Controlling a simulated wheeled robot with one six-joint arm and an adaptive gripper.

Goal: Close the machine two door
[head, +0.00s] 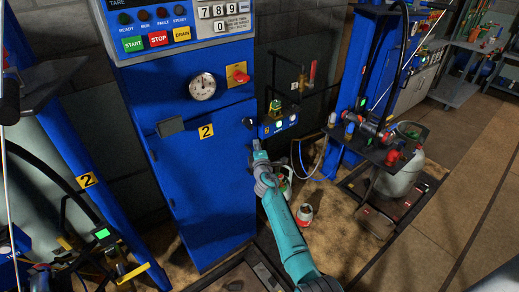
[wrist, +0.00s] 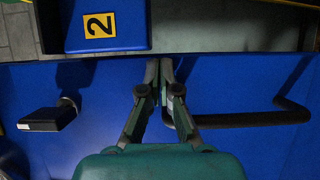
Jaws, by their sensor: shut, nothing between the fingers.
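Machine two is a tall blue cabinet (head: 128,85) on the left in the head view. I cannot tell from this angle whether the door is flush or slightly ajar. My gripper (head: 256,146) is at the door's right edge, in front of a small blue box. In the wrist view my gripper (wrist: 163,65) is shut and empty, above a blue panel (wrist: 230,80). Whether the fingertips touch it is unclear.
The small blue box (head: 284,124) with lit buttons is right of the cabinet. A bench (head: 375,148) with valves and a grey tank (head: 398,180) stand farther right. A red-and-white can (head: 304,215) is on the floor beside my arm. Open floor lies at far right (head: 480,190).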

